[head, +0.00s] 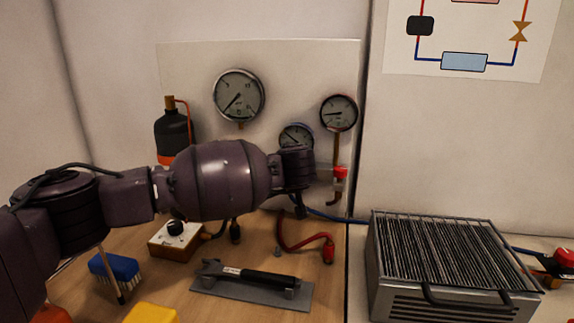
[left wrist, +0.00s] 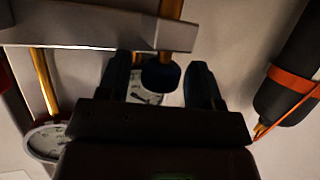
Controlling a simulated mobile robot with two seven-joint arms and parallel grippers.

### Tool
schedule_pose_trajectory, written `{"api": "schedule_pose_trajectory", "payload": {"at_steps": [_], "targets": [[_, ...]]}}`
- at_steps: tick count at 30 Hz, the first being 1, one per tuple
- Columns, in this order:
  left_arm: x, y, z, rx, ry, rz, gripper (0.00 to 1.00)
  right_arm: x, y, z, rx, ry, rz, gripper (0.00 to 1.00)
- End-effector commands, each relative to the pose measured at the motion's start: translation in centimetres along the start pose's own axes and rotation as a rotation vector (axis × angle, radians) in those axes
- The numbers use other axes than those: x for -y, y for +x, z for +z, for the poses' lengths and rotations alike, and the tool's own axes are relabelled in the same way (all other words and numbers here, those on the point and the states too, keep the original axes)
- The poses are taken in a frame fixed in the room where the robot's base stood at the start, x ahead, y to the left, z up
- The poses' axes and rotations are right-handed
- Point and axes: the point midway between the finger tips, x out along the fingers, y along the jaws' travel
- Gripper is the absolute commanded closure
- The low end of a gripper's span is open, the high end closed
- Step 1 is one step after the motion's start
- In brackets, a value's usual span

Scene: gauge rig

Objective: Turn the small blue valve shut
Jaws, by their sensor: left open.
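The small blue valve (left wrist: 160,76) shows in the left wrist view as a dark blue round knob on a copper pipe. My left gripper (left wrist: 161,70) is open, with one finger on each side of the knob. I cannot tell whether either finger touches it. In the head view my left gripper (head: 295,168) is in front of the panel, just below the small middle gauge (head: 296,138). It hides the blue valve there. That gauge's dial also shows between the fingers in the left wrist view (left wrist: 148,97). My right gripper is not in view.
A red valve (head: 340,178) sits on the pipe under the right gauge (head: 338,112). A large gauge (head: 238,95) and a black bottle (head: 173,131) are further left.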

Motion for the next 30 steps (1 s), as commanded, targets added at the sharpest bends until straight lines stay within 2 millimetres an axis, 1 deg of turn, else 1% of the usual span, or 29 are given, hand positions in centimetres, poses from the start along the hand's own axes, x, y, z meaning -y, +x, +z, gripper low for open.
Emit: {"api": "schedule_pose_trajectory", "payload": {"at_steps": [1,4,5,12,14,17,22,30], "targets": [[0.01,-0.12,-0.29,-0.003,-0.001,0.0,0.41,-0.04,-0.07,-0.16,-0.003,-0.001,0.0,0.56],[0.01,-0.13,-0.31,-0.003,-0.001,0.0,0.41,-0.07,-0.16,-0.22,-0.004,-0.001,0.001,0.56],[0.02,-0.13,-0.3,-0.003,-0.001,0.0,0.44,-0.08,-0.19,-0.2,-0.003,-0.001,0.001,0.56],[0.02,-0.09,-0.2,-0.002,0.0,0.0,0.81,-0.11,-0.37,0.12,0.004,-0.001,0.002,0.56],[0.02,-0.08,-0.18,-0.002,0.0,0.0,0.9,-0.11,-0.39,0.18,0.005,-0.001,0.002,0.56],[0.05,-0.09,-0.2,-0.002,0.002,0.005,0.9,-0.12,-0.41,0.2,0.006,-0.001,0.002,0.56],[0.12,-0.15,-0.42,-0.004,0.028,0.064,0.9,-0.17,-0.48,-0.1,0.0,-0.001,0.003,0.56],[0.07,-0.06,-0.17,-0.002,0.052,0.123,0.9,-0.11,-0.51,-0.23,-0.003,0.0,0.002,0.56]]}}
